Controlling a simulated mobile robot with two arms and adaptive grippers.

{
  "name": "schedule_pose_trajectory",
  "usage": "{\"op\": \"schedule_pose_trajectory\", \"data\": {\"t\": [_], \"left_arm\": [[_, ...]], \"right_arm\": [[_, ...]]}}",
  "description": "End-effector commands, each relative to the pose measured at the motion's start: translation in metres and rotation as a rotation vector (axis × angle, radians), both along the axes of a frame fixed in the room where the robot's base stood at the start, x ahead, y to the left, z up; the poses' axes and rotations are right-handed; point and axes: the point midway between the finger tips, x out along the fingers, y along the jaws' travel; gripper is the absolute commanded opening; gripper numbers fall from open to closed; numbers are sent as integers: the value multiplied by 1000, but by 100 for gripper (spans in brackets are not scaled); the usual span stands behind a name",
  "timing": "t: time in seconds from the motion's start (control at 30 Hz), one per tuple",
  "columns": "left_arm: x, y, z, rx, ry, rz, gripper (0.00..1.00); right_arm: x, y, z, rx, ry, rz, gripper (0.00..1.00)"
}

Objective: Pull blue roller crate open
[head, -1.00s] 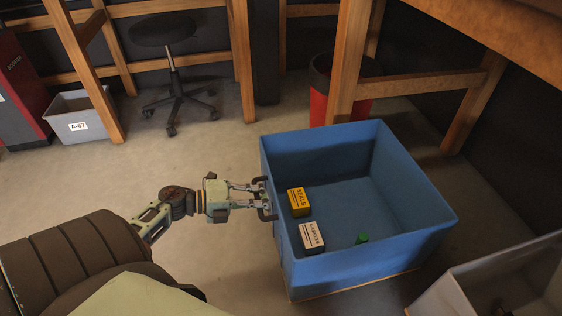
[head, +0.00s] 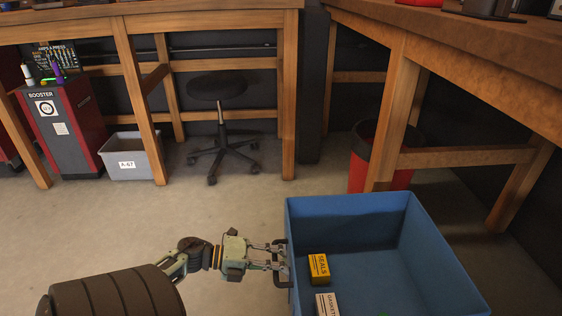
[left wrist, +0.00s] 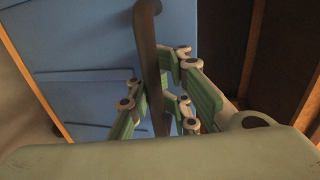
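The blue roller crate (head: 340,213) stands on the floor at the lower right of the head view. It is open-topped, and its near part is cut off by the picture's lower edge. Its dark handle (head: 278,264) is on the left side. My left gripper (head: 282,257) is at this handle. In the left wrist view, the fingers (left wrist: 154,90) are closed in on both sides of the dark handle bar (left wrist: 147,45), with the blue crate wall (left wrist: 85,50) behind. My right gripper is not in view.
A yellow SEALS box (head: 319,268) and a pale GASKETS box (head: 327,305) lie in the crate. A red bin (head: 360,172) and wooden bench legs stand behind it. A black stool (head: 221,130) and grey A-67 box (head: 130,160) are farther back. Floor left of the crate is clear.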

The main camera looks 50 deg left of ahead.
Motion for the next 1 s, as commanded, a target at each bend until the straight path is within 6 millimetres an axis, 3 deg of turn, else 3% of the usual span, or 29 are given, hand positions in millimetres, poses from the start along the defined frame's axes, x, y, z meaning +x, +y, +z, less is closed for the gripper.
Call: {"op": "schedule_pose_trajectory", "data": {"t": [0.23, 0.63, 1.0], "left_arm": [[0, 1, 0, 2, 1, 3, 31], [-5, 4, -2, 3, 5, 2, 31], [-61, 47, 13, 4, 7, 4, 31]], "right_arm": [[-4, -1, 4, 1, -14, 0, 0], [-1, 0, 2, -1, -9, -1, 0], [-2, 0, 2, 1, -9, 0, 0]]}}
